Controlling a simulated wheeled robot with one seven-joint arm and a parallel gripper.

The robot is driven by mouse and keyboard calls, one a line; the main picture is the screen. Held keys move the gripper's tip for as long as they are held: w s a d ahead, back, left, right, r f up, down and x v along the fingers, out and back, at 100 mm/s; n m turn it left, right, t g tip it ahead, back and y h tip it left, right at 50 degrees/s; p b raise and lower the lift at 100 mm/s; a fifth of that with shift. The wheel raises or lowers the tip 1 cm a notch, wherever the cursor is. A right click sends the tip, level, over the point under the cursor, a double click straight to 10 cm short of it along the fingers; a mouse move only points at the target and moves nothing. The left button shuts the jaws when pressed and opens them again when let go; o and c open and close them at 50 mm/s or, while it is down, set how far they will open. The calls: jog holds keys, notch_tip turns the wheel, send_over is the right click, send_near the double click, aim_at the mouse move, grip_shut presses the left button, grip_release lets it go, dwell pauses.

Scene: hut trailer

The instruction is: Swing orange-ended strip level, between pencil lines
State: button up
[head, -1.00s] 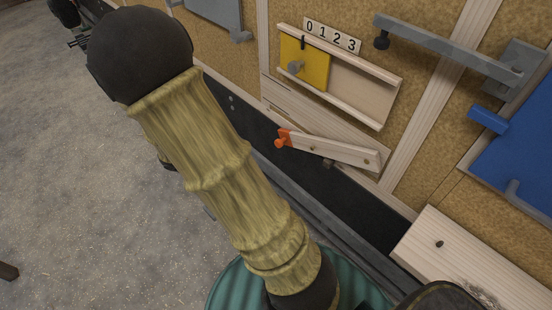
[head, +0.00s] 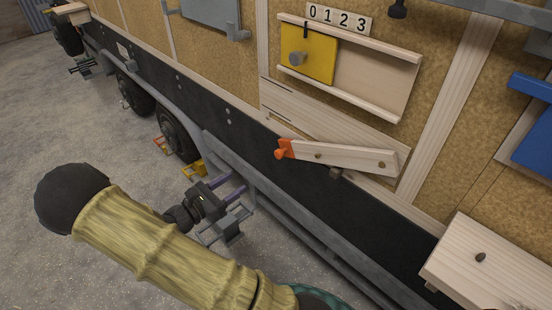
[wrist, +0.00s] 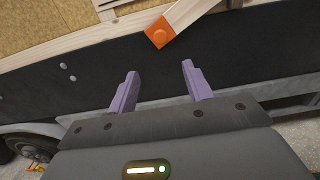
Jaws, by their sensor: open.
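The wooden strip (head: 345,158) with the orange end (head: 285,149) is on the trailer wall, tilted against the rails above, its orange end hanging low over the black skirt. Two screw heads show on it. A pale board (head: 335,127) behind and above it bears thin dark lines near its left end, probably the pencil lines. My gripper (head: 243,184) is open and empty, below and left of the orange end in the head view. In the wrist view, the orange end (wrist: 159,34) is just beyond and above the gap between my purple fingers (wrist: 158,72), not touching them.
Above the strip, a yellow sliding panel (head: 322,64) with a grey knob sits between rails under a 0 1 2 3 label (head: 340,19). A wooden shelf (head: 485,262) juts out at lower right. Wheels (head: 176,133) are at left; grey floor (head: 60,130) is open beside the trailer.

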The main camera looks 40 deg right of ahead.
aim_at(277, 156)
jog(key=shift+d, duration=0.1)
jog(key=d, duration=0.5)
jog(key=w+d, duration=0.1)
jog(key=d, duration=1.1)
jog(key=shift+w+d+b, duration=0.1)
jog(key=shift+w+b, duration=0.05)
jog(key=shift+b, duration=0.15)
